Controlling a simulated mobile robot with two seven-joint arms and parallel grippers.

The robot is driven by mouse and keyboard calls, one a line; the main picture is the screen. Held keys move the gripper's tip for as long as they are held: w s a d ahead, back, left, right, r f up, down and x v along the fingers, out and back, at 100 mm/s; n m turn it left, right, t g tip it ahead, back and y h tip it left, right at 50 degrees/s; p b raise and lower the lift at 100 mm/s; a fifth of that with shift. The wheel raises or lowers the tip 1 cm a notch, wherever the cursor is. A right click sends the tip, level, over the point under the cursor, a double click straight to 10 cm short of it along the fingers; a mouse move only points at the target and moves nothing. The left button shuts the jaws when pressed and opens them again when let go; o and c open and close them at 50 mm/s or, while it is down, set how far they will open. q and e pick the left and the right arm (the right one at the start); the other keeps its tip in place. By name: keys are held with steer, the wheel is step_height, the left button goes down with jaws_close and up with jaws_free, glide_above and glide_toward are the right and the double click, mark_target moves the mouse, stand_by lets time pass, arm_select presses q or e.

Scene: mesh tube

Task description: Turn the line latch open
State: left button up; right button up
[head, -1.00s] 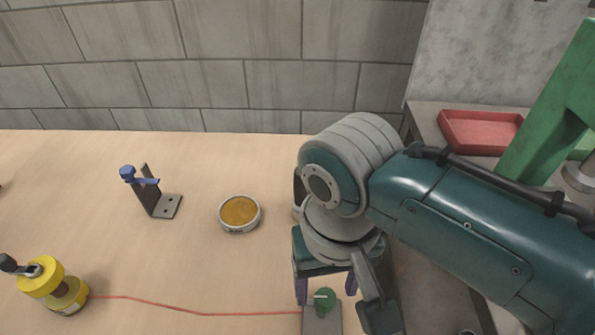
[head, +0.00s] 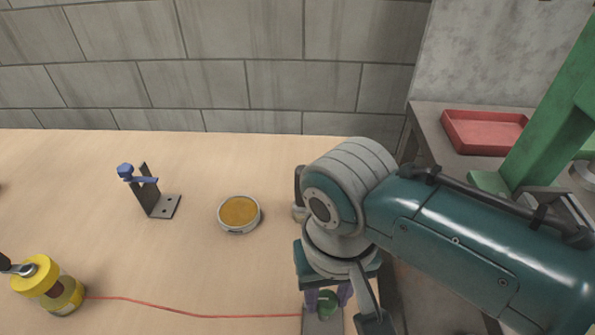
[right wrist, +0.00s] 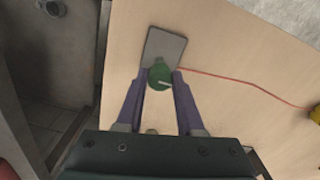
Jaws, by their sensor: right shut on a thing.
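The green round knob (head: 327,304) of what looks like the line latch sits on a grey plate (head: 314,324) at the bottom of the head view. A red line (head: 200,315) runs left from the plate to a yellow reel (head: 62,298). My right gripper (right wrist: 160,75) points down over the plate. Its two purple fingers are shut on the knob, one on each side, as the right wrist view shows. My left gripper is not in view.
A red tray (head: 485,132) lies on a grey bench at right, by a green frame (head: 550,130). A block wall stands behind.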

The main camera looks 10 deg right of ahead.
jaws_close()
